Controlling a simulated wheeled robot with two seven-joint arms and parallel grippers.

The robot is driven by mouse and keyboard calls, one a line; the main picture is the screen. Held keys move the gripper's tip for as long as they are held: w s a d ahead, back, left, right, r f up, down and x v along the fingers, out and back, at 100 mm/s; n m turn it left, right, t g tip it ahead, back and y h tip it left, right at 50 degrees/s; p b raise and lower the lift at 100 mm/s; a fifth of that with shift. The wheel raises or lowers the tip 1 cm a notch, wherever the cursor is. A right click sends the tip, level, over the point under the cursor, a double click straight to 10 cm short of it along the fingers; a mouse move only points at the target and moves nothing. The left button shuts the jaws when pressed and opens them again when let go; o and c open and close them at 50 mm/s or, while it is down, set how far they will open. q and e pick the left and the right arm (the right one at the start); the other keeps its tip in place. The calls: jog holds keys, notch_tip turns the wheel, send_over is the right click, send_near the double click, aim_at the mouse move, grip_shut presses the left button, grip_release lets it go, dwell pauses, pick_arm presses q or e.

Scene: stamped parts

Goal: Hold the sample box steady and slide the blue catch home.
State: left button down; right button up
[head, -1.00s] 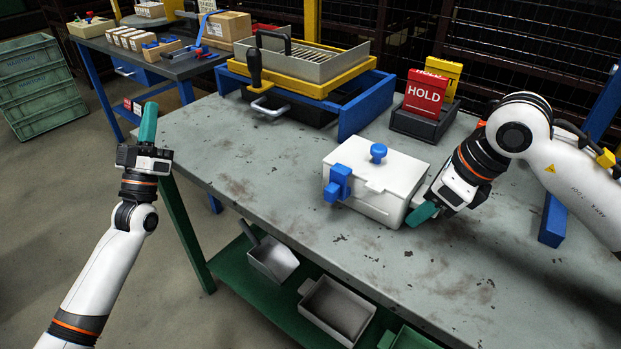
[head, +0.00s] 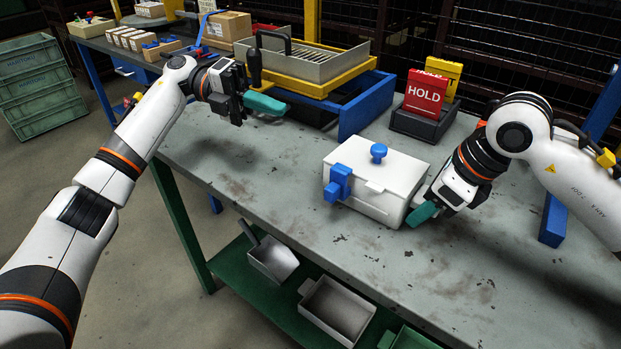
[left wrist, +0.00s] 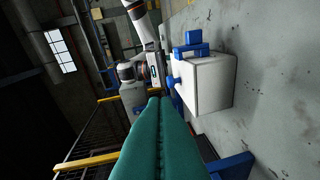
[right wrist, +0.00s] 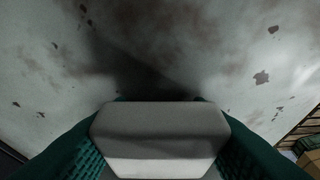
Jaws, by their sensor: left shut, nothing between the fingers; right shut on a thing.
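The white sample box (head: 372,196) stands on the grey workbench, with a blue knob (head: 378,152) on its lid and the blue catch (head: 338,184) on its left face. The box and catch also show in the left wrist view, the box (left wrist: 205,85) right of centre and the catch (left wrist: 190,46) at its top left. My right gripper (head: 420,214) is shut on the box at its right end; the right wrist view shows a pale part (right wrist: 160,140) between its teal fingers. My left gripper (head: 265,104) is shut and empty above the bench's far left part, left of and apart from the box.
A blue and yellow stand with a metal tray (head: 315,66) sits at the back of the bench. A red HOLD card (head: 424,93) stands in a dark holder behind the box. The bench front (head: 450,270) is clear. Grey bins (head: 336,309) lie on the lower green shelf.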

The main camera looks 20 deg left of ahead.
aim_at(329, 186)
pick_arm(q)
jog(key=a+f+y, duration=0.1)
jog(key=s+a+f+g+y, duration=0.1)
jog(key=f, duration=0.1)
jog(key=s+a+f+g+y, duration=0.1)
jog(key=f, duration=0.1)
jog(key=shift+s+a+f, duration=0.15)
jog(key=shift+s+f, duration=0.05)
jog(key=shift+g, duration=0.3)
jog(key=x, duration=0.8)
jog(key=r+x, duration=0.1)
jog(key=x, duration=0.4)
jog(key=shift+d+f, duration=0.1)
jog(key=shift+d, duration=0.15)
jog(key=shift+s+d, duration=0.15)
jog(key=shift+d, duration=0.25)
jog(key=d, duration=0.2)
jog(key=s+d, duration=0.1)
jog(key=d, duration=0.1)
jog(key=s+d, duration=0.1)
jog(key=shift+s+d, duration=0.25)
jog(key=shift+d, duration=0.15)
pick_arm(e)
jog(key=shift+a, duration=0.1)
